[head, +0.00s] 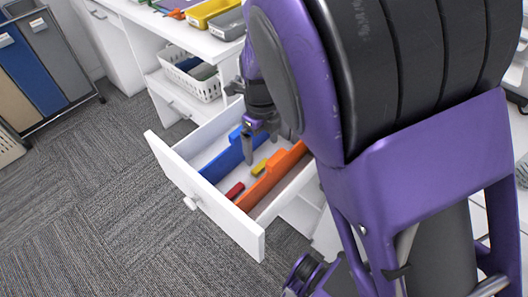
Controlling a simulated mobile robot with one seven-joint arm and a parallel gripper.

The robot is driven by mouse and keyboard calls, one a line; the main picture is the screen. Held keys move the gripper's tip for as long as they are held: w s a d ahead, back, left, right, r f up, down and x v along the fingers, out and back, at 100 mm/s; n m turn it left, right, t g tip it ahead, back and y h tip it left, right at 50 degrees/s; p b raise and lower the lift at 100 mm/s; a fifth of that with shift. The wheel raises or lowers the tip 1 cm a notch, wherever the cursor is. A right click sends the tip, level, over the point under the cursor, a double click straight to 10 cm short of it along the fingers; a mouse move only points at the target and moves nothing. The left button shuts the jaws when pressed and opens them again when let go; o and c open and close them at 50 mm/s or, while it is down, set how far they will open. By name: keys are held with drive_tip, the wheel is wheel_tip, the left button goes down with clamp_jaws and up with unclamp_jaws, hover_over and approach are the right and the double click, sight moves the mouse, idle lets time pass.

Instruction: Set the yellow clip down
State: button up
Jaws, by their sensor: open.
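A small yellow clip (259,168) lies in an open white drawer (181,173), between a blue divider (222,163) and an orange divider (269,177). It is close to the orange divider. My gripper (256,150) points down into the drawer just above and beside the yellow clip. Its fingers are open and hold nothing that I can see. My arm covers the drawer's right back part.
A small red object (235,190) lies in the same compartment, nearer the drawer front. A white basket (190,77) stands on a shelf behind. Yellow and grey trays (208,12) sit on the desk top. Bare carpet (95,200) lies to the left.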

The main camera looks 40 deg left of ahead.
drive_tip(key=shift+r, duration=2.3)
